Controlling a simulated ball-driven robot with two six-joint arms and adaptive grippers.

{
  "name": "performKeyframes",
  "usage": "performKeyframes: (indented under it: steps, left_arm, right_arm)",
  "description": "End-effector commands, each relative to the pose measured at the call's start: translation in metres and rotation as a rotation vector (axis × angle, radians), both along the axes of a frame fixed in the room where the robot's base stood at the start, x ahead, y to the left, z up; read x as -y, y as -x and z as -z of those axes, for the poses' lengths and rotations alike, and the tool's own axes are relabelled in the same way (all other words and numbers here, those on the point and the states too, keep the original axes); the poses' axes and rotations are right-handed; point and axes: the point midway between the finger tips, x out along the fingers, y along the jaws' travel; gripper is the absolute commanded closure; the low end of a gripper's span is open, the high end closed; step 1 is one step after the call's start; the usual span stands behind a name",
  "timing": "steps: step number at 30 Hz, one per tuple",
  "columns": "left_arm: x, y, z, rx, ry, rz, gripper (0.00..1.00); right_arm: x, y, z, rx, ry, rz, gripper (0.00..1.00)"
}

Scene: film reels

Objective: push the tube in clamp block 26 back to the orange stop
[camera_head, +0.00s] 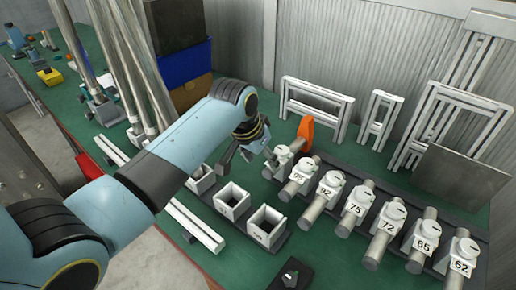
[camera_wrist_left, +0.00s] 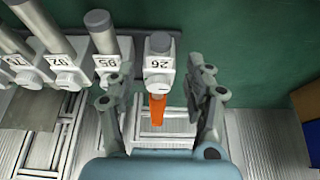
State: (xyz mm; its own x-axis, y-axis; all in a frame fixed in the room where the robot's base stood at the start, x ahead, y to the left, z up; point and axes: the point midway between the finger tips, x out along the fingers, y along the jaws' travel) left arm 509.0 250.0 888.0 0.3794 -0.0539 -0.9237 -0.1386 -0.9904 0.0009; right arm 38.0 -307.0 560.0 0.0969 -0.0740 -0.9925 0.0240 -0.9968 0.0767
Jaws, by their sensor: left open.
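Clamp block 26 (camera_wrist_left: 158,65) is white and numbered, at the end of a row of similar blocks. It also shows at the row's left end in the head view (camera_head: 282,154). The grey tube (camera_wrist_left: 160,42) shows a short end on the block's numbered side. The orange stop (camera_wrist_left: 157,110) stands behind the block, also seen in the head view (camera_head: 306,131); the gap between tube and stop is hidden. My left gripper (camera_head: 247,158) is open, just beside block 26; in the left wrist view its fingers (camera_wrist_left: 158,75) lie either side of the block, empty. My right gripper is out of view.
Other clamp blocks with tubes, such as 92 (camera_head: 326,188) and 75 (camera_head: 356,205), stand close to the right. White square holders (camera_head: 231,202) sit in front on the green table (camera_head: 150,257). White frames (camera_head: 316,105) and a wall stand behind the stop.

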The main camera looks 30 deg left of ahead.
Motion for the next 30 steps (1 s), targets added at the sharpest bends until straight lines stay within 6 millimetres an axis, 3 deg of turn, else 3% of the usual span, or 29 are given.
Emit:
performKeyframes:
  steps: [3, 9, 30]
  left_arm:
    - [-0.002, 0.008, -0.022, 0.003, -0.001, 0.001, 0.47]
    - [-0.003, 0.017, -0.041, 0.001, -0.001, 0.001, 0.47]
    - [-0.003, 0.018, -0.043, 0.0, -0.001, 0.001, 0.47]
  right_arm:
    - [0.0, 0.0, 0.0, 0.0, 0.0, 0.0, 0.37]
    - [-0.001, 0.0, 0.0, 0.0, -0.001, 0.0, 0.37]
    - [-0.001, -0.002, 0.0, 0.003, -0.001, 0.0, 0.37]
